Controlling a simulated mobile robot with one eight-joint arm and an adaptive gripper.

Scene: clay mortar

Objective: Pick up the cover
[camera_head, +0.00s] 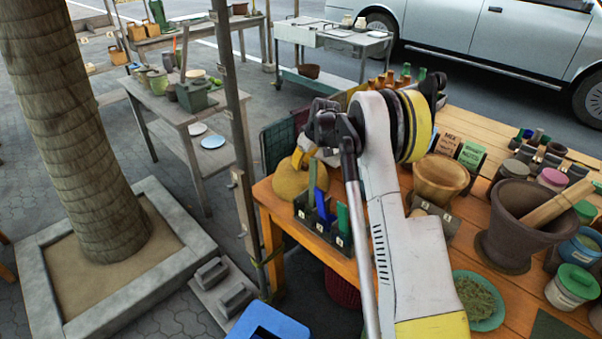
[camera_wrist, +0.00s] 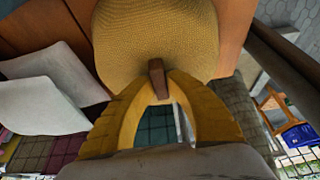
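The cover is a tan woven dome (camera_head: 288,181) at the near left corner of the orange wooden table, partly hidden by my arm and gripper. In the wrist view the woven cover (camera_wrist: 155,35) fills the top middle, with a small brown knob (camera_wrist: 156,78) standing out of it. My gripper (camera_wrist: 160,88) has yellow fingers that close in on both sides of the knob and look to touch it. My gripper (camera_head: 297,158) also shows in the head view, at the top of the cover. Whether the cover rests fully on the table is hard to tell.
Right beside the cover stands a dark numbered rack (camera_head: 322,228) with blue and green tools. A wooden bowl (camera_head: 440,180), a large mortar (camera_head: 507,236) and several jars crowd the table (camera_head: 470,122) further right. A dark post (camera_head: 238,130) rises left of the cover.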

